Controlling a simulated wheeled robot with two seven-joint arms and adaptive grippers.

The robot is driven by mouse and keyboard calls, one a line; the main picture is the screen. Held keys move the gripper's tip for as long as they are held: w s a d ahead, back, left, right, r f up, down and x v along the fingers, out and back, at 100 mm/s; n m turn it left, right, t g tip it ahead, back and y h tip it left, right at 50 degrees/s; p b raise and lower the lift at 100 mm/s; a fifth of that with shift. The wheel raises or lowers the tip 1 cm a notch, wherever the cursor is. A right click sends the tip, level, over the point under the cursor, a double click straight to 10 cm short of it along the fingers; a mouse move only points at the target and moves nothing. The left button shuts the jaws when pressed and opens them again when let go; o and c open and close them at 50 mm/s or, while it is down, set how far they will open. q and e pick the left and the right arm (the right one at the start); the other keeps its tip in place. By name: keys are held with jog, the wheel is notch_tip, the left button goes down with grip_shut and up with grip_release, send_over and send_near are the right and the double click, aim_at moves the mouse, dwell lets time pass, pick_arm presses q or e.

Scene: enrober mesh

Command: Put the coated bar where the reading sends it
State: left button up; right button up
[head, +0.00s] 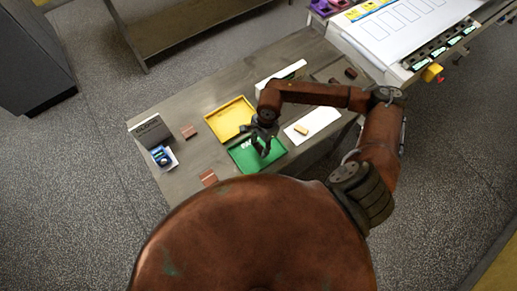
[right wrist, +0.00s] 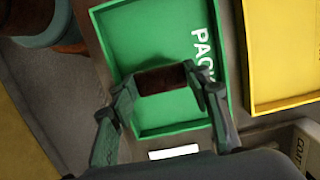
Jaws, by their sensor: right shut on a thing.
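My right gripper (head: 263,147) is over the green tray (head: 246,158) in the head view. In the right wrist view its two fingers (right wrist: 165,90) are shut on a dark brown coated bar (right wrist: 160,79). The bar is held above the green tray (right wrist: 120,30), which carries white lettering that reads "PACK" in part. I cannot tell the bar's height above the tray floor. A blue gauge (head: 161,155) with a small display stands at the table's left end; its reading is too small to make out. My left gripper is not in view.
A yellow tray (head: 217,123) lies beside the green one. Brown blocks (head: 189,131) (head: 207,178) lie on the table's left part.

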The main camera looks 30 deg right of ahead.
aim_at(260, 147)
notch_tip(260, 147, down, 3)
jog(key=shift+f+p, duration=0.1)
jog(key=shift+p, duration=0.5)
jog(key=shift+f, duration=0.2)
jog(key=o, duration=0.9)
jog(key=shift+r, duration=0.1)
jog(key=shift+c, duration=0.2)
jog(key=shift+w+r, duration=0.1)
jog(key=shift+r, duration=0.2)
notch_tip(260, 147, up, 12)
jog(key=d+b, duration=0.1)
jog(key=b, duration=0.1)
jog(key=shift+d+f, duration=0.2)
jog(key=shift+d, duration=0.15)
